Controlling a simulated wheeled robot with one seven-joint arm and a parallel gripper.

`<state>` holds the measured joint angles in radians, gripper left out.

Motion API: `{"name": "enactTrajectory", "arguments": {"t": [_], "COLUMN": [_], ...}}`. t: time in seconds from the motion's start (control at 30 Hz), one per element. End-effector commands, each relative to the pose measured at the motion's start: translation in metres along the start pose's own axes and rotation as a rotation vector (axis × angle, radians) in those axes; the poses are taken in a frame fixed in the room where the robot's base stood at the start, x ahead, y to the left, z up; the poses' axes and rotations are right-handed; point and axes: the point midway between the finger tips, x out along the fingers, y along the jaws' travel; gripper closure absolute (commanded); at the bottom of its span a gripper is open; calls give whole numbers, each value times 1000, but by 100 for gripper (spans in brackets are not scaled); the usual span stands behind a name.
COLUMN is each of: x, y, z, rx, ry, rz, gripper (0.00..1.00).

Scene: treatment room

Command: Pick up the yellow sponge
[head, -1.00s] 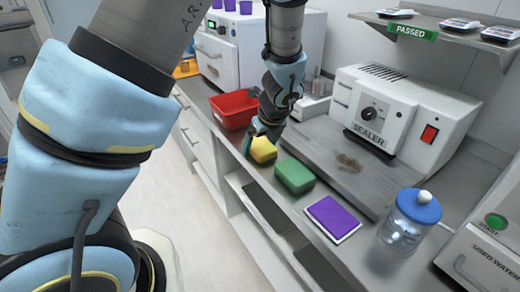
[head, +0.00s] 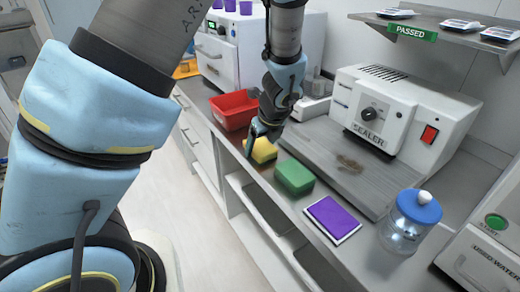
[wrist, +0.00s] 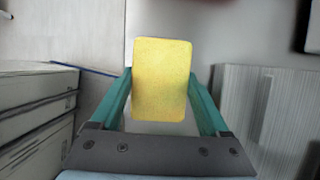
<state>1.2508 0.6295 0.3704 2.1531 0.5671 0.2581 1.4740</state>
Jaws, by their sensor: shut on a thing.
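The yellow sponge (head: 264,150) is near the front edge of the counter, left of the green sponge (head: 294,177). My gripper (head: 258,138) is at the yellow sponge, with its fingers pointing down. In the wrist view, the yellow sponge (wrist: 162,80) sits between the two teal fingers, and my gripper (wrist: 161,100) is shut on it. In the head view the gripper hides part of the sponge's upper left side. I cannot tell whether the sponge touches the counter.
A red bin (head: 234,109) stands behind and left of the gripper. A purple pad (head: 332,219) and a blue-lidded jar (head: 411,222) are to the right. The white sealer (head: 400,113) stands at the back. The counter's front edge is close to the sponges.

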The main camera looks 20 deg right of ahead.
Motion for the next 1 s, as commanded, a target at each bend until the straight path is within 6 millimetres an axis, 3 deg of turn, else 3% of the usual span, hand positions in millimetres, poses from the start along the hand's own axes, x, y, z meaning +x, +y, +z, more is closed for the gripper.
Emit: {"name": "enactTrajectory", "arguments": {"t": [0.37, 0.8, 1.0], "x": [-11, -79, -96], "y": [-1, 0, 0], "z": [5, 34, 40], "rx": [-2, -3, -1], "ry": [0, -2, -1], "rz": [-4, -4, -2], "gripper": [72, 72, 72]}}
